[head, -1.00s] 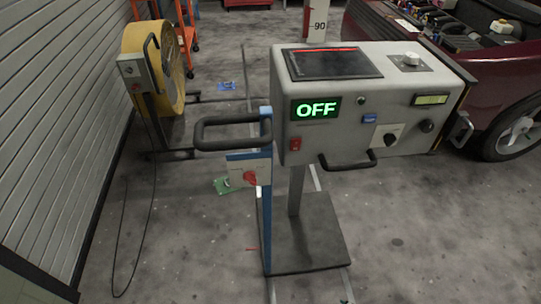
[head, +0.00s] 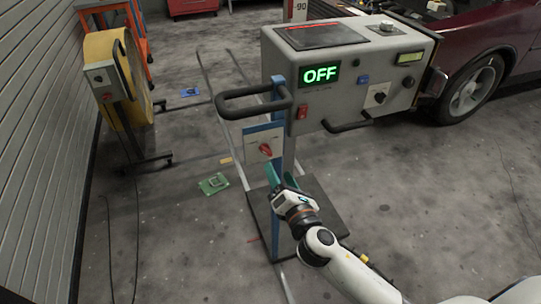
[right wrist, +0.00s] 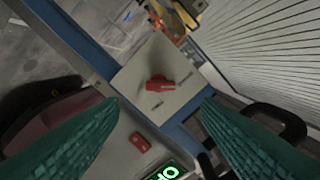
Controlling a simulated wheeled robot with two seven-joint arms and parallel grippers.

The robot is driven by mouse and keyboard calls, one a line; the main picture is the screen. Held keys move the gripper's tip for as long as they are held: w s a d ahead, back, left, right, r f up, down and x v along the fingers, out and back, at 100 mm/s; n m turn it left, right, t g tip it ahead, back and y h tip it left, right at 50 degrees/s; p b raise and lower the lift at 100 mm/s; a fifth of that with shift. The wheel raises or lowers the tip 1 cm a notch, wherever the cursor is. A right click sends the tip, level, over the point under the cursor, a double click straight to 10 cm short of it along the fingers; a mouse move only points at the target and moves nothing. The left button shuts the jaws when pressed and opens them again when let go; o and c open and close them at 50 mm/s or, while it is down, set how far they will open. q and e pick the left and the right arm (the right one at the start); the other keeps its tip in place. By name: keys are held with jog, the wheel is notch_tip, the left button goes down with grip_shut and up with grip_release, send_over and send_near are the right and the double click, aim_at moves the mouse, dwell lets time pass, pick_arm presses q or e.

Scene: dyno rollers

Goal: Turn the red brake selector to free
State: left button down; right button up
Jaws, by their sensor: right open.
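The red brake selector (head: 265,149) is a small knob on a pale plate (head: 251,142) fixed to the blue post (head: 278,121). In the right wrist view the selector (right wrist: 160,84) is near the centre, its bar pointing right. Small labels on the plate are too blurred to read surely. My right gripper (head: 283,179) is just below and right of the plate in the head view, apart from the selector. Its teal fingers are spread to either side of the selector in the wrist view, with nothing between them. My left gripper is not in view.
The grey console (head: 345,75) with a green OFF display and black handles stands above the plate. A black loop handle (head: 252,105) juts left over the selector. A green board (head: 213,184) lies on the floor. A yellow drum (head: 102,75) stands by the shutter.

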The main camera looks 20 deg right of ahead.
aim_at(268, 153)
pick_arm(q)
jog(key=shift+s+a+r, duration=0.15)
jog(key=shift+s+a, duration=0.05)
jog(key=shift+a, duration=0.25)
pick_arm(e)
jog(key=w, duration=0.7)
jog(key=shift+w+a, duration=0.2)
jog(key=c, duration=1)
